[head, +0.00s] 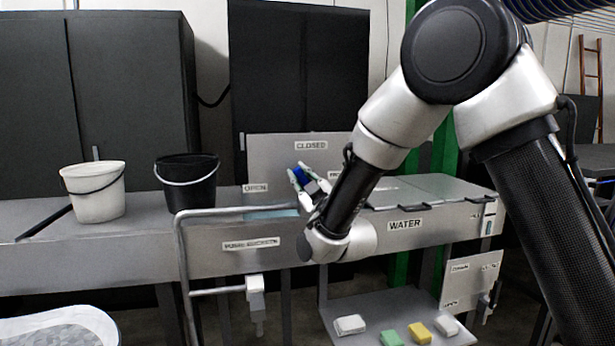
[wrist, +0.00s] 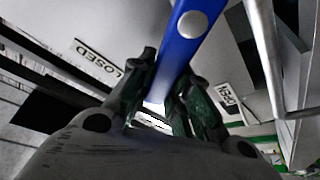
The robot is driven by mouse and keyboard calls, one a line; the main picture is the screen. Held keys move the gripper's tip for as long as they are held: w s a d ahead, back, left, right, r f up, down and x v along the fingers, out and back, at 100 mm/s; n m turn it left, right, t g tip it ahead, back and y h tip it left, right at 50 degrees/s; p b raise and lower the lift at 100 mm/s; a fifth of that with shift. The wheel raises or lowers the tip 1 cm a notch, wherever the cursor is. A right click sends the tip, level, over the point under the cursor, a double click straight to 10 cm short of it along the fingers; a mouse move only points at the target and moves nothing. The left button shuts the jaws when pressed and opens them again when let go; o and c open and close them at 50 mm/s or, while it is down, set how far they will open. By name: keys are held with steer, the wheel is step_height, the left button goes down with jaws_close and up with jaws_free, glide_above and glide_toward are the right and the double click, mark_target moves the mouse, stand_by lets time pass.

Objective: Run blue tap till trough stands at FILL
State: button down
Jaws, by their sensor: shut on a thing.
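The blue tap handle (head: 302,174) is in front of the upright panel that carries the CLOSED (head: 311,145) and OPEN (head: 256,188) labels. My gripper (head: 308,186) is shut on the handle, and my wrist partly hides it. In the wrist view the blue handle (wrist: 184,45) runs between my gripper's fingers (wrist: 168,92), with CLOSED on the left and OPEN on the right. The trough (head: 375,236) carries a WATER label. A pale bluish patch shows at its open left part. A small gauge (head: 489,225) is at its right end; its reading is too small to tell.
A white bucket (head: 97,193) and a black bucket (head: 188,183) stand on the counter at left. A bent grey rail (head: 183,262) rises in front of the trough. A lower shelf (head: 375,309) holds several coloured blocks. A second labelled panel (head: 466,288) hangs at lower right.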

steer(key=n, duration=0.2)
steer(key=a+f+n+g, duration=0.1)
steer(key=n, duration=0.1)
steer(key=f+n+g+y, duration=0.1)
steer(key=shift+s+a+n, duration=0.3)
steer(key=shift+a+n, duration=0.1)
steer(key=n, duration=0.1)
steer(key=f+n+g, duration=0.1)
steer(key=shift+a+f+n, duration=0.1)
steer(key=shift+a+n, duration=0.25)
steer(key=shift+n, duration=0.05)
steer(key=shift+s+a+f+n+g, duration=0.15)
steer(key=shift+f+n+g, duration=0.5)
steer(key=shift+n, duration=0.55)
steer(key=shift+f, duration=0.1)
steer(key=c, duration=1.3)
jaws_free()
steer(key=v, duration=1.2)
